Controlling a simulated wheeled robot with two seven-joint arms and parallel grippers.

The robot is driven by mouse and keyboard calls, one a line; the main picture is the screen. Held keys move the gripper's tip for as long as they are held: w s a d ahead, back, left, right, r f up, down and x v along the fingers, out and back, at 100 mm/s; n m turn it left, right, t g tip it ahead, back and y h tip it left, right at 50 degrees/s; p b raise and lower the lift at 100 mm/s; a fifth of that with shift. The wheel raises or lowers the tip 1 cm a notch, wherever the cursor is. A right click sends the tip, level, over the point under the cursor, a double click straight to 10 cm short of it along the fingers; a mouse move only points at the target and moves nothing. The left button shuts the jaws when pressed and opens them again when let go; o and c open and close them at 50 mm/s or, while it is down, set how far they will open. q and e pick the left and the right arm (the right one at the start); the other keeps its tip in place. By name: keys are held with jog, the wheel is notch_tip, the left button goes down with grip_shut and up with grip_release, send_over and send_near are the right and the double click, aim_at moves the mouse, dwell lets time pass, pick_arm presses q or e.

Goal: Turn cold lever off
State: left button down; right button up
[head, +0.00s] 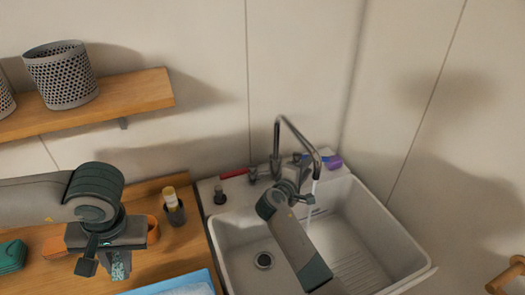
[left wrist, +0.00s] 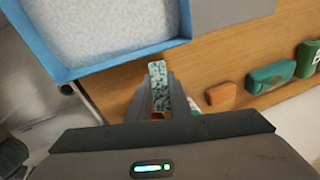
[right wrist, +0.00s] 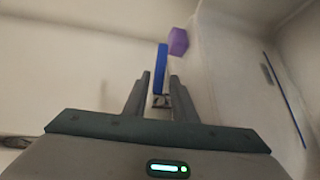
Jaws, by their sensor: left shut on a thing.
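The faucet (head: 281,140) has a tall curved spout at the back of the sink, and a thin water stream (head: 315,188) falls from it. A red lever (head: 233,173) points left from the faucet. The blue cold lever (right wrist: 161,62) stands upright in the right wrist view, in line with the gap of my right gripper (right wrist: 160,80), which is open around or just before it; contact cannot be told. In the head view my right wrist hides most of that lever. My left gripper (head: 118,258) is shut on a teal speckled item (left wrist: 158,82) above the counter.
A white sink (head: 225,245) lies below the faucet. A purple item (right wrist: 178,41) stands behind the blue lever. On the wooden counter are a dark cup (head: 174,212), an orange item (left wrist: 221,94), green items (left wrist: 271,77) and a blue tray (left wrist: 55,68). A shelf (head: 130,97) hangs above.

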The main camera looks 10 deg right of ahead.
pick_arm(q)
jog(key=shift+w, duration=0.15)
pick_arm(e)
jog(key=shift+w+f, duration=0.1)
